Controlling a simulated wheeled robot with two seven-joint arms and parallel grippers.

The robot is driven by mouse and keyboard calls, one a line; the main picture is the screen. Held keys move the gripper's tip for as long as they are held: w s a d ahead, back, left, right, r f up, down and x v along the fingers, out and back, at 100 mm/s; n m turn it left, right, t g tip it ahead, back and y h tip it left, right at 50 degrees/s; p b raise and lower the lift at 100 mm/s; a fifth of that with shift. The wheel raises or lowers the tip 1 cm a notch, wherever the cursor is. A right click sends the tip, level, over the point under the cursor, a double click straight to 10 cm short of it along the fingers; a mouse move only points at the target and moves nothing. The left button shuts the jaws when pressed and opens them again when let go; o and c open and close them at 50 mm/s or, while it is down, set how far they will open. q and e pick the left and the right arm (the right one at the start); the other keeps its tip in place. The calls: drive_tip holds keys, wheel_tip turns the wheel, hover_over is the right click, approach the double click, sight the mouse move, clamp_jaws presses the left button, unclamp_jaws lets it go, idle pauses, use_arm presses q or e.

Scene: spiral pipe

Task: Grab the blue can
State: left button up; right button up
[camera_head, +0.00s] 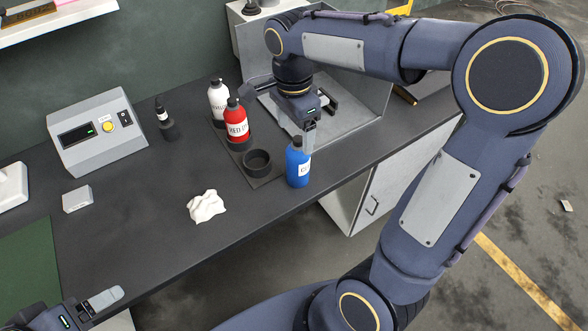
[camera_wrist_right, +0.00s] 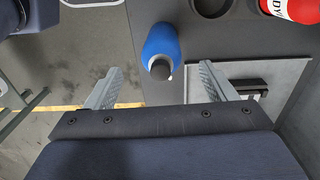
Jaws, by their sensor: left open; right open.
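The blue can (camera_head: 298,168) stands upright on the dark worktop close to its front edge. It has a dark cap and a white label. My right gripper (camera_head: 309,132) is right above and behind it in the head view, with the can apart from the jaws as far as I can see. In the right wrist view the blue can (camera_wrist_right: 161,42) lies ahead of my open, empty right gripper (camera_wrist_right: 160,78), sideways within the gap between the fingers. My left gripper (camera_head: 106,300) is open and empty at the lower left.
A dark holder (camera_head: 270,174) with an empty round slot is beside the can. The red can (camera_head: 237,124) and white can (camera_head: 217,98) stand behind. A crumpled white cloth (camera_head: 206,206) lies to the left. A grey metal tray (camera_head: 345,122) is behind my right gripper.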

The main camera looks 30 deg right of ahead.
sight(298, 138)
drive_tip(key=f, duration=0.4)
drive_tip(key=d+f, duration=0.1)
drive_tip(key=f, duration=0.1)
drive_tip(key=shift+f, duration=0.15)
drive_tip(key=shift+a, duration=0.1)
drive_tip(key=shift+c, duration=0.4)
drive_tip(key=c, duration=1.6)
drive_tip(key=shift+o, duration=0.2)
